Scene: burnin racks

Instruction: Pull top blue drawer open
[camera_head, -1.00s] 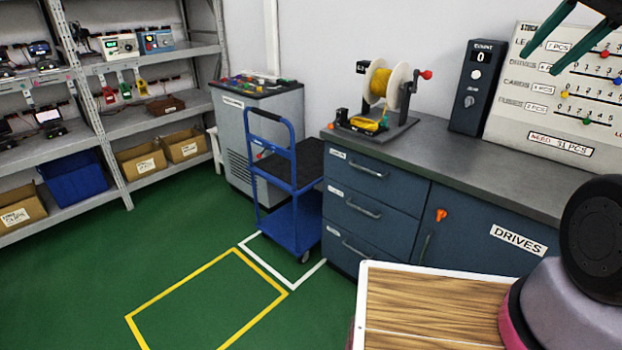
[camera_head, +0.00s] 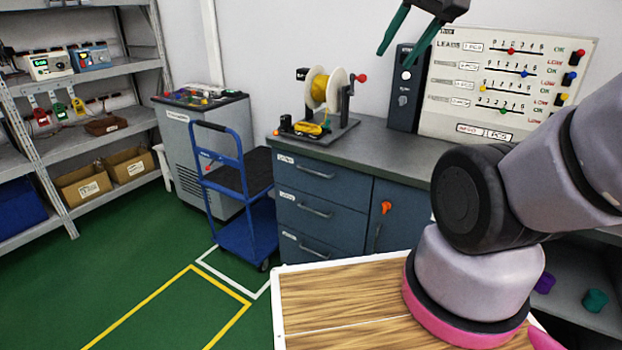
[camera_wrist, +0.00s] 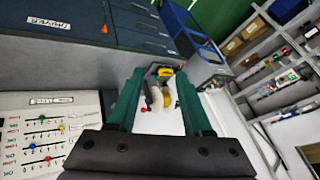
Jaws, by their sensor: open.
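The top blue drawer (camera_head: 312,176) is the uppermost of three dark blue drawers in the cabinet under the grey counter. It is closed, with a horizontal bar handle (camera_head: 314,172) and a white label at its upper left. My gripper (camera_head: 398,45) is at the top of the head view, up by the wall and above the counter, well apart from the drawer. Its two green fingers are spread and empty. In the wrist view, the open fingers (camera_wrist: 160,105) frame the spool stand, and the drawers lie at the top.
A spool stand with yellow wire (camera_head: 325,95) stands on the counter above the drawers. A dark count box (camera_head: 406,90) and a white board (camera_head: 505,85) stand behind. A blue cart (camera_head: 243,205) is left of the drawers. An orange knob (camera_head: 386,207) sticks out from the cabinet door at right.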

